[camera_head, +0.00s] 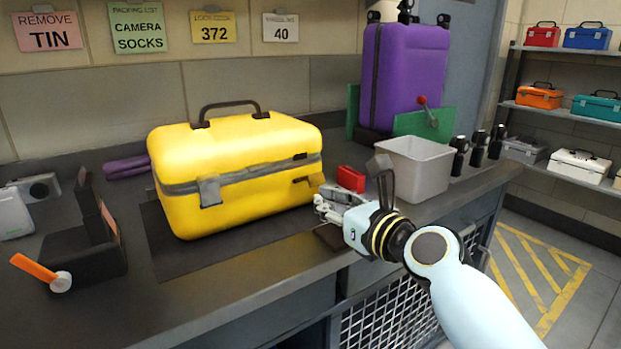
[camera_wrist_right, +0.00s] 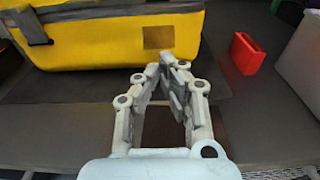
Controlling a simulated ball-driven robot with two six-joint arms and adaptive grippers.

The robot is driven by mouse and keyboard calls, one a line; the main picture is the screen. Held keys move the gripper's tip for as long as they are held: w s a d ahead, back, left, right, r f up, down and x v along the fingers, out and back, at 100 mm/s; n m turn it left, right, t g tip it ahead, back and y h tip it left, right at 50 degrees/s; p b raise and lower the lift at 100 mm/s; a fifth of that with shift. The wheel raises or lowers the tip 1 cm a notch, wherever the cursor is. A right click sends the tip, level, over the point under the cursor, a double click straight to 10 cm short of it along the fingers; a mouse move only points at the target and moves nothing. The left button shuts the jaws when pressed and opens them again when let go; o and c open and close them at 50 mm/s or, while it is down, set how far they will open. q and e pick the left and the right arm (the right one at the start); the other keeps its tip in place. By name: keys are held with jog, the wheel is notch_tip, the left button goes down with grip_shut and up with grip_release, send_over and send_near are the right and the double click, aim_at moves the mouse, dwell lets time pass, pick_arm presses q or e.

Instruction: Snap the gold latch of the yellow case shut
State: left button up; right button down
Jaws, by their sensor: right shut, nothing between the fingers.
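The yellow case (camera_head: 235,150) lies closed on a dark mat on the bench, its black handle on top. A grey latch (camera_head: 210,191) is on the left of its front. The gold latch (camera_head: 315,181) is at the right of the front; in the right wrist view it shows as a gold-brown square (camera_wrist_right: 158,37) on the yellow wall (camera_wrist_right: 110,40). I cannot tell how far it stands off the case. My right gripper (camera_head: 324,198) is shut and empty just in front of the gold latch and slightly below it; its fingertips (camera_wrist_right: 166,62) point at the case. My left gripper is out of view.
A red block (camera_head: 350,179) and a grey bin (camera_head: 418,165) stand right of the case. A purple suitcase (camera_head: 405,75) is behind them. A black tray (camera_head: 85,262) with an orange-handled item (camera_head: 38,270) is at left. The bench front is mostly clear.

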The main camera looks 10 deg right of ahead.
jog(key=shift+w, duration=0.15)
jog(key=shift+s, duration=0.3)
jog(key=shift+p+v, duration=0.45)
jog(key=shift+v, duration=0.65)
jog(key=shift+r, duration=0.1)
jog(key=shift+r+p, duration=2.35)
jog(key=shift+p, duration=0.5)
